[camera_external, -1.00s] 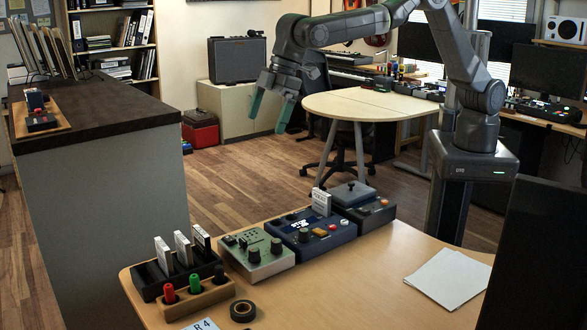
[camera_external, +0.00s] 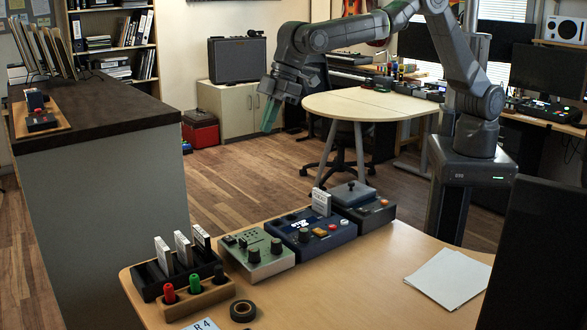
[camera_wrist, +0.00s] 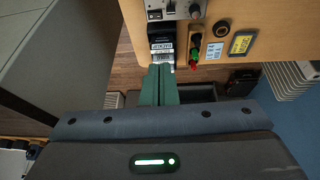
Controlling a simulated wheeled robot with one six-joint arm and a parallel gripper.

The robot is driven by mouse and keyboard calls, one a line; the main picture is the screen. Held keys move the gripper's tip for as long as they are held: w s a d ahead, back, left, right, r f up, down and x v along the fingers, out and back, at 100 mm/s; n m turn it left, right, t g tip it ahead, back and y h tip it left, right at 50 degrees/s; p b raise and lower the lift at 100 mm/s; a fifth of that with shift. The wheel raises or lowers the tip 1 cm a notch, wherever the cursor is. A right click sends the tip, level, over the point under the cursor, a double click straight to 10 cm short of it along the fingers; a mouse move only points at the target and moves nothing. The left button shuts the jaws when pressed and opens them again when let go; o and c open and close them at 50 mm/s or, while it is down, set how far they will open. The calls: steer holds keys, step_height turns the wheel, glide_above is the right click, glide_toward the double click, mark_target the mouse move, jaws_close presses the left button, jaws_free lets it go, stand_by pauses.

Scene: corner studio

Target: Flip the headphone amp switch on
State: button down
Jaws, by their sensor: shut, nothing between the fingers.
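No label I can read names the headphone amp. A grey-green box (camera_external: 276,262) with dark knobs and small controls at its left stands on the wooden desk; its front part also shows at the top of the wrist view (camera_wrist: 178,12). To its right are a blue box (camera_external: 324,240) with coloured buttons and a dark grey box (camera_external: 372,212) with a lever. Switch positions are too small to tell. My gripper (camera_external: 267,130) is shut and empty, its green fingers pointing down in the air beyond the desk. The closed fingers also show in the wrist view (camera_wrist: 160,68).
On the desk stand a black cartridge rack (camera_external: 150,282), a wooden holder (camera_external: 207,297) with red, green and black pieces, a tape roll (camera_external: 242,311) and white paper (camera_external: 449,278). A dark-topped cabinet (camera_external: 100,108) at left carries a wooden board (camera_external: 60,124) with small devices.

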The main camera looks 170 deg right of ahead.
steer(key=d+f+t+h+b, duration=0.1)
steer(key=f+t+b, duration=0.1)
steer(key=f+b, duration=0.5)
steer(key=d+f+t+h+b, duration=0.1)
steer(key=d+f+t+b, duration=0.1)
steer(key=f+b, duration=0.6)
steer(key=shift+s+d+f+m, duration=0.3)
steer(key=p, duration=0.1)
glide_above(228, 241)
steer(key=s+a, duration=0.1)
steer(key=s, duration=0.1)
steer(key=f, duration=0.7)
steer(key=shift+s+a+f, duration=0.2)
steer(key=shift+a+f, duration=0.2)
steer(key=shift+f, duration=1)
steer(key=shift+w+f, duration=0.1)
steer(key=shift+f, duration=0.45)
